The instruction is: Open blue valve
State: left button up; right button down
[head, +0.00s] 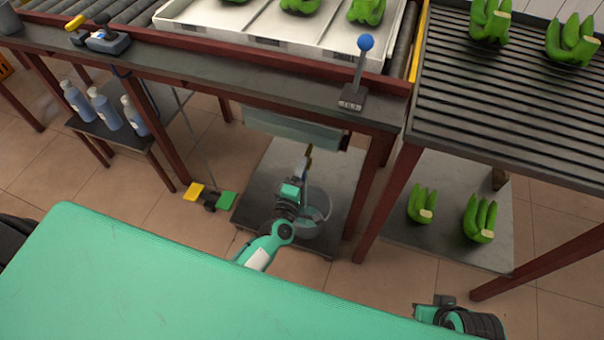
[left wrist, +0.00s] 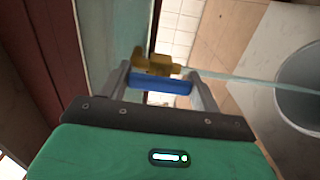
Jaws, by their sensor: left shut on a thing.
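The valve shows in the left wrist view as a brass body (left wrist: 155,63) with a blue handle (left wrist: 162,84). My left gripper (left wrist: 163,88) has its two grey fingers on either side of the blue handle and is shut on it. In the head view my left gripper (head: 303,177) is under the table, below the pale tank (head: 295,128). A pale, clear streak (left wrist: 245,80) runs from the valve toward the grey bucket (left wrist: 300,88). The bucket (head: 314,212) stands on a low dark platform. My right arm's end (head: 455,318) shows at lower right; its fingers cannot be made out.
A green surface (head: 150,280) fills the front. A lever with a blue knob (head: 366,42) stands on the table edge above. Dark red table legs (head: 372,185) flank the platform. Bottles (head: 105,110) stand on a left shelf; green banana bunches (head: 480,218) lie at right.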

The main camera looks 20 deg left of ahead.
jog(key=shift+r, duration=0.15)
jog(key=shift+s, duration=0.1)
pick_arm(q)
jog(key=o, duration=1)
jog(key=shift+s+a, duration=0.15)
jog(key=shift+s, duration=3.3)
jog(key=shift+s+a, duration=0.15)
jog(key=shift+s, duration=3.3)
pick_arm(e)
jog(key=shift+f, duration=0.35)
pick_arm(q)
jog(key=shift+d, duration=0.1)
